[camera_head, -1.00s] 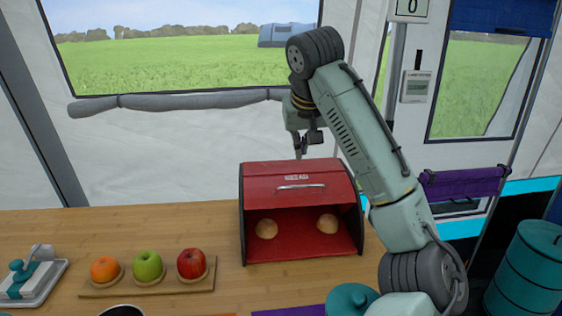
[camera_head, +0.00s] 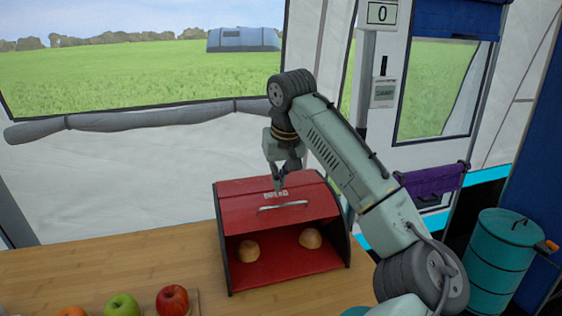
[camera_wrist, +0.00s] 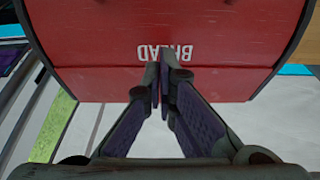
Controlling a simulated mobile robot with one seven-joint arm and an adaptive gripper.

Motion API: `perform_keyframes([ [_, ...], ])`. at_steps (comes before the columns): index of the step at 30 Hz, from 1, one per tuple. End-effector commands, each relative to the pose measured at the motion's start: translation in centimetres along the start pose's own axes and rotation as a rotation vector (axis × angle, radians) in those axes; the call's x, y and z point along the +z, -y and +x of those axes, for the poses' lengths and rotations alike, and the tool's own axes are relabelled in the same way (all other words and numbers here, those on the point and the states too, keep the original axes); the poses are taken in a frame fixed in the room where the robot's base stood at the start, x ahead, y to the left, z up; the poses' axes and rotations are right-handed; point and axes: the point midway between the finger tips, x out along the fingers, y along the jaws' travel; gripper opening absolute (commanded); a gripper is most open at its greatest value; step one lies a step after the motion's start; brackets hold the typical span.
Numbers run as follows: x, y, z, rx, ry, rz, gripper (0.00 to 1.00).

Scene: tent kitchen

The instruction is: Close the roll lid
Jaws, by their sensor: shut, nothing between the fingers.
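The red bread box (camera_head: 240,195) stands on the wooden counter with its roll lid up, so the front is open. The lid carries a silver bar handle (camera_head: 283,206) and white BREAD lettering, which also shows upside down in the wrist view (camera_wrist: 166,53). Two bread rolls (camera_head: 248,251) (camera_head: 310,238) lie inside. My gripper (camera_head: 278,187) is shut and empty, at the top of the box by the lettering, above and behind the handle. In the wrist view my gripper (camera_wrist: 162,77) has its fingertips together close to the red lid. Whether they touch it I cannot tell.
A red apple (camera_head: 172,300), a green apple (camera_head: 122,306) and an orange (camera_head: 73,312) sit at the lower left. The wooden counter (camera_head: 130,262) is clear left of the box. A teal canister (camera_head: 497,258) stands at the right.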

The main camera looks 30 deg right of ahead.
Motion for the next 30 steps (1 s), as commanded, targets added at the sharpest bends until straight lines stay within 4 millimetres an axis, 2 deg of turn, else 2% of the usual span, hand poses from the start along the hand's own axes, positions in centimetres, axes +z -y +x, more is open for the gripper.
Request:
perform_keyframes([
  [1, 0.1, 0.0, 1.0, 0.000, 0.003, 0.000, 0.00],
  [2, 0.3, -0.1, 1.1, 0.001, 0.000, -0.001, 0.00],
  [6, 2.3, -0.1, 0.1, 0.003, -0.001, -0.001, 0.00],
  [12, 3.6, 0.0, -0.3, 0.000, -0.002, -0.001, 0.00],
  [30, 3.5, 0.2, 0.1, -0.001, -0.031, -0.001, 0.00],
])
